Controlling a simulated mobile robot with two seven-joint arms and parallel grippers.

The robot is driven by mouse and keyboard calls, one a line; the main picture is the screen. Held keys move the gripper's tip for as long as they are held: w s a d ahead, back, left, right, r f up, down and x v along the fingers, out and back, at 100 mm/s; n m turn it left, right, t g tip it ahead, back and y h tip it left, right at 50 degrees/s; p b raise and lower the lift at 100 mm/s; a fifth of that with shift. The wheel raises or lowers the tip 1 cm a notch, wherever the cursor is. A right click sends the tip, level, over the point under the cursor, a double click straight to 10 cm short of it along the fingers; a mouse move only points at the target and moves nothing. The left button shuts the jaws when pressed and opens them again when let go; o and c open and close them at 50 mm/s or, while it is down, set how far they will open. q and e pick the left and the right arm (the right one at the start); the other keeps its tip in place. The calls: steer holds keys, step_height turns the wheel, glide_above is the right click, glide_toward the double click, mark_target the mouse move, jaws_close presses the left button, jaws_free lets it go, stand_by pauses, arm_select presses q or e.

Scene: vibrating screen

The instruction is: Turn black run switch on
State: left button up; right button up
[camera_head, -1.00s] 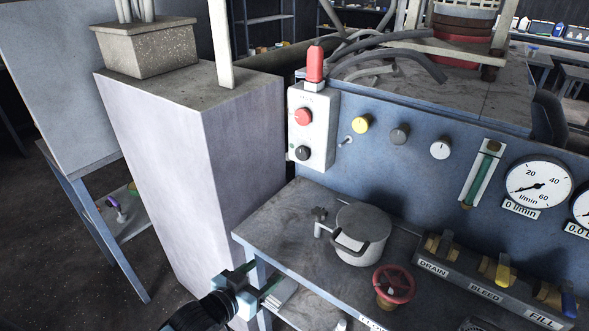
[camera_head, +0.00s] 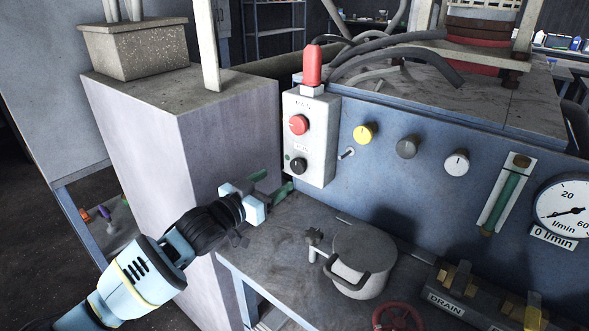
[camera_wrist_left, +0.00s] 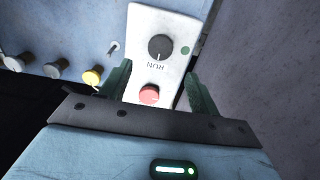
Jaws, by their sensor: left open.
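The black run switch (camera_head: 298,166) is a round knob low on the white control box (camera_head: 318,135), with a small green dot to its left. A red knob (camera_head: 298,125) sits above it. My left gripper (camera_head: 271,183) is open and empty, just left of and below the black switch, apart from it. In the left wrist view the picture is upside down: the black switch (camera_wrist_left: 161,47) lies beyond the open fingers (camera_wrist_left: 160,88), and the red knob (camera_wrist_left: 149,95) shows between them. My right gripper is not in view.
A tall grey block (camera_head: 210,140) stands close to the left of my arm. A pot (camera_head: 362,258) and a red valve wheel (camera_head: 398,318) are on the bench below. A small toggle (camera_head: 346,153) and yellow knob (camera_head: 363,134) are right of the box.

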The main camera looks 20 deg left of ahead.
mark_target(296, 166)
arm_select(q)
steer(key=shift+x, duration=3.85)
steer(key=c, duration=1)
